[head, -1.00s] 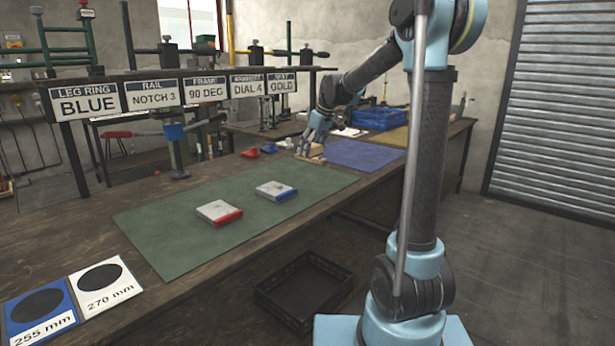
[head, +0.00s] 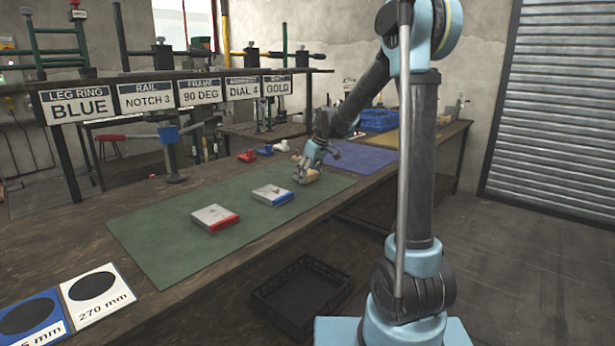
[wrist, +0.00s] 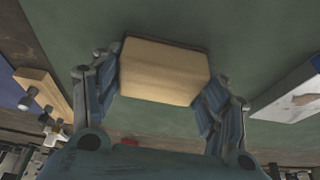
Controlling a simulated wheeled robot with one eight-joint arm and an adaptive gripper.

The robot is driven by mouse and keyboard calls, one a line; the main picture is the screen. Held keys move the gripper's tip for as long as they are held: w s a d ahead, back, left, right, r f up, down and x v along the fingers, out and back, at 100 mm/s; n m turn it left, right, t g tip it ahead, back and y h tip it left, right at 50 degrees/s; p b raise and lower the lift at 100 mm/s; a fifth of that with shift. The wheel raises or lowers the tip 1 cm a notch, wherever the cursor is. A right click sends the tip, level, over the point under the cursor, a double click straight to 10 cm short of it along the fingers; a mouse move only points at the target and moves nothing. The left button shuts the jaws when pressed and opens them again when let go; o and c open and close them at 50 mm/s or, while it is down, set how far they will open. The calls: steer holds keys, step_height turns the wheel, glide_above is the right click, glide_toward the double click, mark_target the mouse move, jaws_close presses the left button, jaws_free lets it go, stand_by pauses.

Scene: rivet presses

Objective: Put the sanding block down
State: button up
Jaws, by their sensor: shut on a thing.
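The sanding block (wrist: 163,73) is a tan rectangular block between the two fingers of my gripper (wrist: 160,85) in the wrist view. In the head view, my gripper (head: 308,172) is over the far right end of the green mat (head: 160,246), and the block is mostly hidden by the fingers. My gripper is shut on the block. The green mat fills the background behind the block in the wrist view. I cannot tell whether the block touches the mat.
A blue-edged plate (head: 272,195) and a red-edged plate (head: 215,218) lie on the green mat. Small red (head: 247,155) and blue (head: 265,150) parts sit behind it. A blue mat (head: 358,158) and blue crate (head: 380,119) are farther right. The mat's near-left end is clear.

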steer(key=o, duration=1.3)
steer(key=shift+f, duration=0.1)
steer(key=v, duration=1.2)
steer(key=s+d+f+m+h, duration=0.1)
steer(key=s+d+m, duration=0.2)
steer(key=s+d, duration=0.65)
steer(key=s+d+f+m+h, duration=0.1)
steer(key=s+d+f+m, duration=0.1)
steer(key=s+f, duration=0.3)
steer(key=s+d+f+m, duration=0.2)
steer(key=s+d+f, duration=0.3)
steer(key=s, duration=0.9)
steer(key=s+d+f+m+h, duration=0.1)
steer(key=s+d+f+m, duration=0.2)
steer(key=s+f, duration=0.4)
steer(key=shift+s+d+f+h, duration=0.1)
steer(key=shift+s+d+h, duration=0.1)
steer(key=shift+s, duration=0.45)
steer(key=shift+s+d+f+h, duration=0.1)
steer(key=shift+s+d, duration=0.05)
steer(key=shift+s, duration=0.45)
